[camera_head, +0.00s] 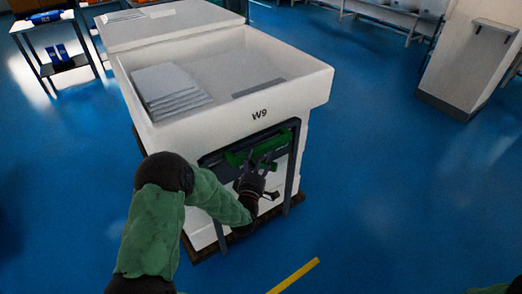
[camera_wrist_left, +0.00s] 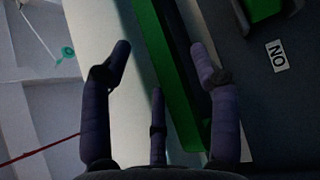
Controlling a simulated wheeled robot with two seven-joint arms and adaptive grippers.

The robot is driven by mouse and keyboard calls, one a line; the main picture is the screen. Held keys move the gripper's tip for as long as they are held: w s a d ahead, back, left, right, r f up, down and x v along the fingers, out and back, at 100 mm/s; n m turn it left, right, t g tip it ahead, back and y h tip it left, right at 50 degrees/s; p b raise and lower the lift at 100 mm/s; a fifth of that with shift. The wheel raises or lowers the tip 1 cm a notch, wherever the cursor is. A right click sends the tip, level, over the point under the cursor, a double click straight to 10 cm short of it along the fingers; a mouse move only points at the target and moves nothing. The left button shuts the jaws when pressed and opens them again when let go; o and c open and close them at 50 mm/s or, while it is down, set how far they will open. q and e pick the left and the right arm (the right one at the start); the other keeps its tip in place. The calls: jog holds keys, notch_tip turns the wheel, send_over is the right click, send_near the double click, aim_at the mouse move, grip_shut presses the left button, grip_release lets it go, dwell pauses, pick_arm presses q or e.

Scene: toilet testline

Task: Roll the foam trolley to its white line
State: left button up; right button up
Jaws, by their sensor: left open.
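A big white trolley (camera_head: 225,103) marked W9 stands at the middle left on a dark base, with a stack of pale flat sheets (camera_head: 170,92) in its open top. A dark frame with a green bar (camera_head: 273,146) is on its near side. My left gripper (camera_head: 262,163) is at this frame, its fingers spread. In the left wrist view the fingers (camera_wrist_left: 160,55) stand open on both sides of a long green strip (camera_wrist_left: 172,75); I cannot tell whether they touch it. My right gripper is out of view. I see no white line on the floor.
A yellow floor line (camera_head: 293,275) lies in front of the trolley. A second white unit (camera_head: 165,27) stands behind it. A dark side table (camera_head: 62,65) is at the far left, a pale slanted stand (camera_head: 467,68) at the right.

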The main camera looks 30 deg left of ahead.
pick_arm(q)
jog(key=v, duration=0.6)
jog(key=shift+r, duration=0.1)
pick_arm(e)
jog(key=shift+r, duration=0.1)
